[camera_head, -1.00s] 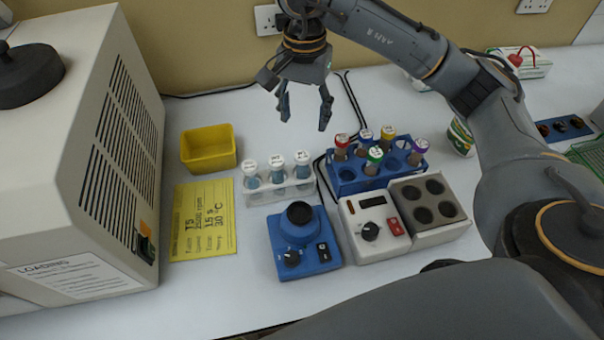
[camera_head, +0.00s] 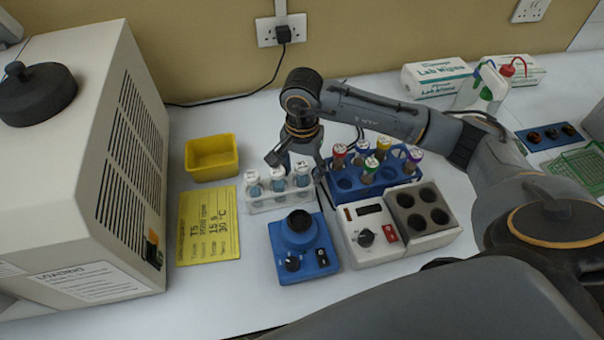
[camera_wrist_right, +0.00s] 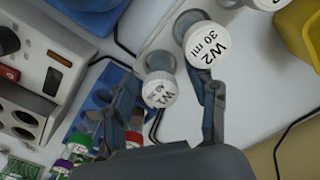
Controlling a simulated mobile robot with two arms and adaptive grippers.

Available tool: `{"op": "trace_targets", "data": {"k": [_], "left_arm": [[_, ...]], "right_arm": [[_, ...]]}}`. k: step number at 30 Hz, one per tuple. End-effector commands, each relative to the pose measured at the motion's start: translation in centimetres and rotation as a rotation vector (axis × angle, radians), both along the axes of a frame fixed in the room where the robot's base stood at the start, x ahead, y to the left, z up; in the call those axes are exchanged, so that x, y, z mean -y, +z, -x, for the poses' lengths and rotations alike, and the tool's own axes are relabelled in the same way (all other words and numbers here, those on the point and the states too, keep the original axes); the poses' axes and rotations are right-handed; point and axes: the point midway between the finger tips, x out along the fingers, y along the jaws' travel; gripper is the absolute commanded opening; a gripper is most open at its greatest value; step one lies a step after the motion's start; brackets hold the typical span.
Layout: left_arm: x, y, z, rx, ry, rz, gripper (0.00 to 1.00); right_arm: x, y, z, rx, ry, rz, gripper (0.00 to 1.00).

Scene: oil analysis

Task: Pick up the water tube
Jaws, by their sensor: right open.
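Three white-capped water tubes stand in a clear rack (camera_head: 283,203) in the head view: a left one (camera_head: 253,186), a middle one (camera_head: 277,180) and a right one (camera_head: 302,174). My right gripper (camera_head: 302,167) points down over the rack's right end, its open fingers on either side of the right tube. In the right wrist view, that tube's cap (camera_wrist_right: 160,90) lies between the fingers (camera_wrist_right: 168,84); its label is hard to read. The cap marked "W2 30 ml" (camera_wrist_right: 207,46) is close to one finger. My left gripper is not in view.
A blue rack (camera_head: 345,188) with several coloured-cap tubes stands just right of the gripper. In front are a blue mixer (camera_head: 301,246) and a white heater block (camera_head: 371,239). A yellow bin (camera_head: 211,158) and large beige machine (camera_head: 100,170) are left.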

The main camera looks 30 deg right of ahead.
Motion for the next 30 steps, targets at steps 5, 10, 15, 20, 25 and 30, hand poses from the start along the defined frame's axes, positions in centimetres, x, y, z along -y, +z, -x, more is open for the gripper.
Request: {"op": "trace_targets", "data": {"k": [5,10,15,20,25,30], "left_arm": [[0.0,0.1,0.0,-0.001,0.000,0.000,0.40],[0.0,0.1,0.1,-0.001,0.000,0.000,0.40],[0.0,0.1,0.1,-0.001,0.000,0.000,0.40],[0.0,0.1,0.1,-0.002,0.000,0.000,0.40],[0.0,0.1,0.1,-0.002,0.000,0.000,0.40],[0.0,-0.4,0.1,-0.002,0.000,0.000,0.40]], "right_arm": [[0.0,-0.5,0.0,0.001,0.001,-0.001,0.58],[0.0,-0.4,0.0,0.001,0.001,-0.001,0.44],[0.0,-0.4,0.0,0.001,0.001,-0.001,0.09],[0.0,-0.4,0.0,0.001,0.001,-0.001,0.00],[0.0,-0.4,0.0,0.001,0.001,-0.001,0.00],[0.0,0.6,-0.2,0.006,0.001,0.000,0.00]]}}
